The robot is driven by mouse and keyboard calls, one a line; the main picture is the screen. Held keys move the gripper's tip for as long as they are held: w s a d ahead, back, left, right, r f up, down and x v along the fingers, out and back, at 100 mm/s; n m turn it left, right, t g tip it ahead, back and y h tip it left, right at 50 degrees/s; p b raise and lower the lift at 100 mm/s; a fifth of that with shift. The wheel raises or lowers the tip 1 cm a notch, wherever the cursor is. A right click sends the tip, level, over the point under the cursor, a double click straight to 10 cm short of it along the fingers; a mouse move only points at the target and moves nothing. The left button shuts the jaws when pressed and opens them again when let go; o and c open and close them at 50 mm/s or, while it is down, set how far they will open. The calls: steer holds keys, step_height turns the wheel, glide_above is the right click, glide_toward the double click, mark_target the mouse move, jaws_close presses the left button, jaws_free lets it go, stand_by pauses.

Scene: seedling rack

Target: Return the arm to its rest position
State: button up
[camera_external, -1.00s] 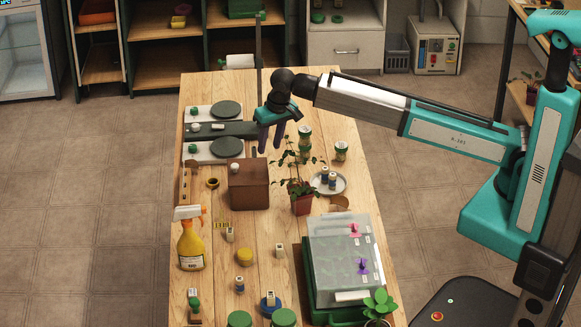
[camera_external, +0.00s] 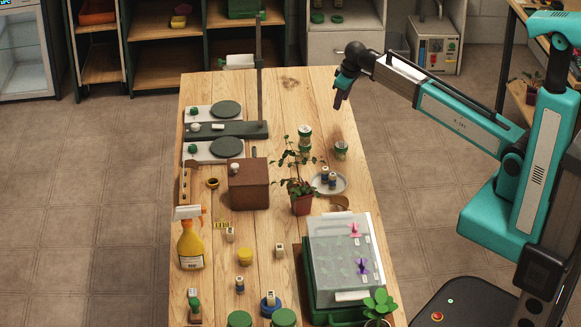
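My gripper (camera_external: 340,98) hangs fingers down above the far right edge of the wooden table, apart from everything on it. It is seen edge-on, so whether its fingers are open or shut cannot be made out. I see nothing hanging from it. My teal and white arm (camera_external: 460,112) reaches left from its column at the right side of the picture, with the forearm raised toward the back.
Nearer stand a potted plant (camera_external: 302,204), a brown box (camera_external: 249,185), a plate (camera_external: 341,183), a spray bottle (camera_external: 191,243), a clear-lidded tray (camera_external: 342,290) and a tall dark stand (camera_external: 259,75).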

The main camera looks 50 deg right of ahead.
steer(key=s+d+f+n+g, duration=0.1)
steer(key=s+d+f, duration=0.5)
steer(key=s+f, duration=0.45)
steer(key=s+d+f+n+g, duration=0.1)
steer(key=s+d+f+g, duration=0.1)
steer(key=s+d+f, duration=0.9)
steer(key=s+a+f+m+g+y, duration=0.1)
steer(key=s+a+f+g, duration=0.2)
steer(key=s+a+f, duration=0.7)
steer(key=s+a+f+m+g, duration=0.2)
steer(key=s+a+f, duration=0.9)
steer(key=s, duration=0.7)
steer(key=a+g, duration=0.1)
steer(key=a, duration=0.2)
steer(key=shift+m+y+p, duration=0.3)
steer(key=shift+y+p, duration=0.05)
steer(key=shift+y, duration=0.05)
